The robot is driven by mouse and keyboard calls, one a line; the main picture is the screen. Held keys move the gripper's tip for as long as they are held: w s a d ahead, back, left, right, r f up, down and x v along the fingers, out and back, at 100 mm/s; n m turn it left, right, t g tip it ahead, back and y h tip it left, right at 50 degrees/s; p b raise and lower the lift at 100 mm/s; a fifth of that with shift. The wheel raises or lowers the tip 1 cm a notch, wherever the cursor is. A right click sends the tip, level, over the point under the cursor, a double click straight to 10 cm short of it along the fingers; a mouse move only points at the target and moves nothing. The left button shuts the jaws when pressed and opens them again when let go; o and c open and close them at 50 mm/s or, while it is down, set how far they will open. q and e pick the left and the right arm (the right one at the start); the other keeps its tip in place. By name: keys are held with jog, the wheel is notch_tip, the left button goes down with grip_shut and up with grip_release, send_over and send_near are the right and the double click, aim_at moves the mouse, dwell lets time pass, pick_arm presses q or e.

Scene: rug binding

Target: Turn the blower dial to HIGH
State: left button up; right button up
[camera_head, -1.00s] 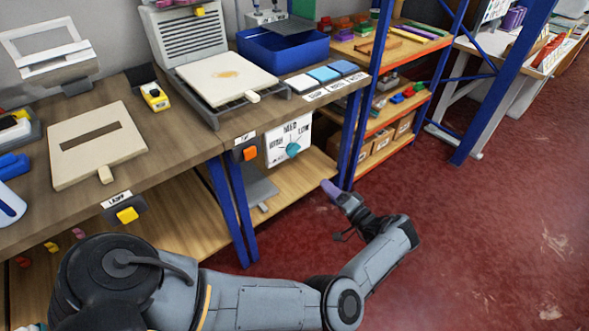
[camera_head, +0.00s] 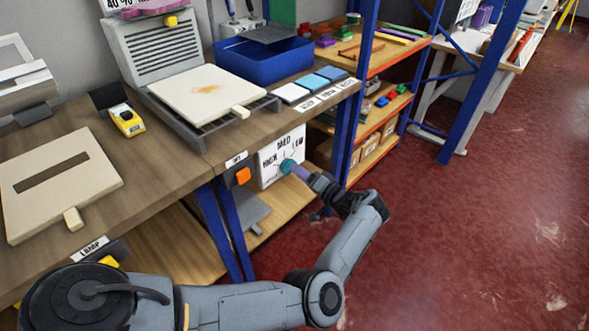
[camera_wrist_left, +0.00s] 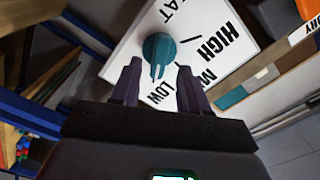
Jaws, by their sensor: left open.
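The blower dial (camera_head: 287,166) is a round teal knob on a white panel (camera_head: 268,177) at the bench front. In the left wrist view the dial (camera_wrist_left: 157,50) has a raised bar whose lower end points toward the word LOW. HIGH is printed to its right, and MED is partly hidden by a finger. My left gripper (camera_head: 299,171) is at the dial in the head view. In the wrist view the left gripper (camera_wrist_left: 159,84) is open, with one finger on each side below the dial's bar; contact is not clear. My right gripper is not in view.
An orange switch (camera_head: 243,176) sits just left of the panel. Blue rack posts (camera_head: 344,125) stand close to its right. A lower wooden shelf (camera_head: 275,216) lies beneath. The red floor on the right is clear.

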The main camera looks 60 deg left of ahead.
aim_at(289, 167)
pick_arm(q)
jog(key=x, duration=0.2)
jog(key=shift+s+a, duration=0.1)
jog(key=shift+a, duration=0.3)
jog(key=shift+f, duration=0.1)
jog(key=shift+c, duration=0.3)
jog(key=shift+d, duration=0.1)
grip_shut()
